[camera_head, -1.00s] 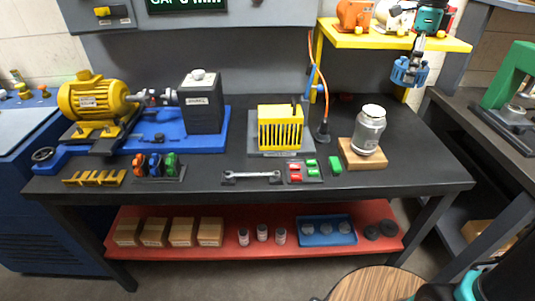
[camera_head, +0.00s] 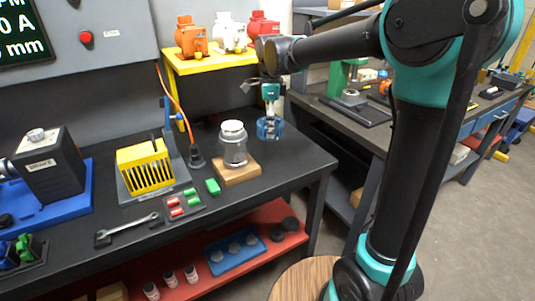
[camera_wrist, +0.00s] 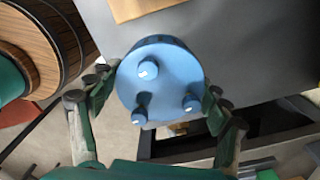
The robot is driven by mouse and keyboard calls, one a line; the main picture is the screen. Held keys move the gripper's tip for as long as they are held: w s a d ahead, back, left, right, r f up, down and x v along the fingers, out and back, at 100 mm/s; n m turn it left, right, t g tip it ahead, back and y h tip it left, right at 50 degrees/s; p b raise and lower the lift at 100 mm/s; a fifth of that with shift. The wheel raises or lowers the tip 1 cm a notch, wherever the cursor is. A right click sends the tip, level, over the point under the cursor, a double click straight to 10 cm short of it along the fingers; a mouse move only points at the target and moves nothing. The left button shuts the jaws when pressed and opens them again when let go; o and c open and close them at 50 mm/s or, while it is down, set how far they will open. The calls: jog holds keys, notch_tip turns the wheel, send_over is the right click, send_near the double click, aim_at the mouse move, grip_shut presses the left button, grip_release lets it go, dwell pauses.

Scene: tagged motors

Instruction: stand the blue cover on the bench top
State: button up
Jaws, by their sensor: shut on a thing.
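The blue cover (camera_head: 269,128) is a short round piece at the right end of the black bench top (camera_head: 285,160), right of the grey-and-silver jar. My gripper (camera_head: 270,112) is above it and shut on it. In the wrist view the cover (camera_wrist: 165,85) shows its round face with three pale studs, with a finger on each side. It overlaps the bench's edge in that view. Whether its underside touches the bench top I cannot tell.
The jar (camera_head: 233,145) stands on a wooden block (camera_head: 236,171) left of the cover. A yellow shelf (camera_head: 205,62) with orange, white and red motors is behind. A second bench (camera_head: 345,120) stands to the right. Bare bench top lies in front of the cover.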

aim_at(270, 161)
notch_tip(270, 161, down, 11)
jog(key=shift+f, duration=0.2)
dwell(0.3)
jog(key=shift+f, duration=0.1)
jog(key=o, duration=1.4)
notch_tip(270, 161, up, 12)
jog(key=shift+r, duration=0.15)
jog(key=s+d+f+n, duration=0.2)
jog(key=d, duration=0.2)
jog(key=s+d+f+n+t, duration=0.1)
jog(key=s+d+f+n, duration=0.1)
jog(key=d+f, duration=0.1)
jog(key=s+d+f+n, duration=0.2)
jog(key=d+f+n, duration=0.1)
jog(key=d, duration=0.2)
jog(key=shift+d+t, duration=0.4)
jog(key=s+d+f+n, duration=0.3)
jog(key=s, duration=0.1)
jog(key=s+d+f+n+t, duration=0.1)
jog(key=s+d+f+n, duration=0.2)
jog(key=s+d+f, duration=0.1)
jog(key=s+d+f+n+t, duration=0.1)
jog(key=s+d+f+n, duration=0.2)
jog(key=s+f+n, duration=0.1)
jog(key=shift+s+d, duration=0.4)
jog(key=shift+s, duration=0.25)
